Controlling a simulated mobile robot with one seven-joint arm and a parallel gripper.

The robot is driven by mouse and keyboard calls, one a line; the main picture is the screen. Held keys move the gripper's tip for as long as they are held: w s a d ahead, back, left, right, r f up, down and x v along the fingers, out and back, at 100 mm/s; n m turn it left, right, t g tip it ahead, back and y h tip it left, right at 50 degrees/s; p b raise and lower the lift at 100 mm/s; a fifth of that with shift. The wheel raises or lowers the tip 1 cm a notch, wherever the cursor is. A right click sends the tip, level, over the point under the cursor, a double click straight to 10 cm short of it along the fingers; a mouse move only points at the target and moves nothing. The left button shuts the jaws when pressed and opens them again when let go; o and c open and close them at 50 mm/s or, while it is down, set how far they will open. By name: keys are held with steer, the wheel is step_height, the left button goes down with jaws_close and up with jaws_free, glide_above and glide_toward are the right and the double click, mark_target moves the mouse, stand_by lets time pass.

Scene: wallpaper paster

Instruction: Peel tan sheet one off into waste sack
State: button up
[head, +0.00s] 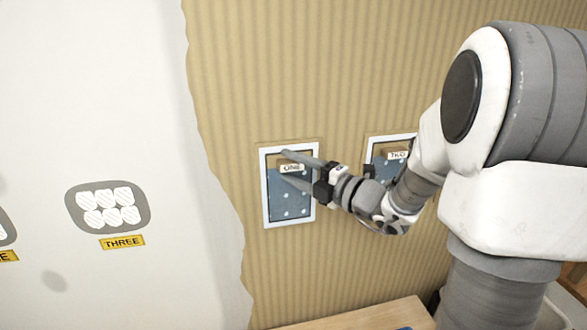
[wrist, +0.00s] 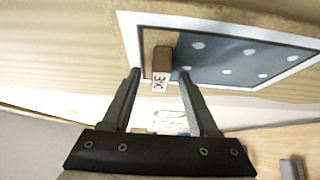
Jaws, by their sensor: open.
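Panel one is a blue, white-dotted face (head: 287,203) in a white frame on the wall, with a thin tan edge around it. A tan tab labelled ONE (head: 292,168) stands out near its top; it also shows in the wrist view (wrist: 162,58). My gripper (head: 283,165) is open in front of the panel. In the wrist view its fingertips (wrist: 159,72) lie either side of the tab, with a gap visible; I cannot tell if either touches. The sheet looks flat on the wall. I cannot make out the waste sack.
A similar panel labelled TWO (head: 383,158) is to the right, partly behind my arm. The wall is covered in striped tan paper (head: 230,75) with a torn left edge. A grey plate labelled THREE (head: 76,208) is on the white wall. A wooden surface (head: 385,317) is below.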

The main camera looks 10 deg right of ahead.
jaws_close()
steer(key=shift+s, duration=0.15)
steer(key=shift+s+p, duration=0.75)
steer(key=shift+s, duration=1.5)
steer(key=shift+s, duration=0.2)
steer(key=s+b, duration=0.1)
steer(key=s, duration=0.4)
steer(key=shift+f, duration=0.15)
steer(key=b, duration=0.3)
steer(key=shift+s, duration=0.4)
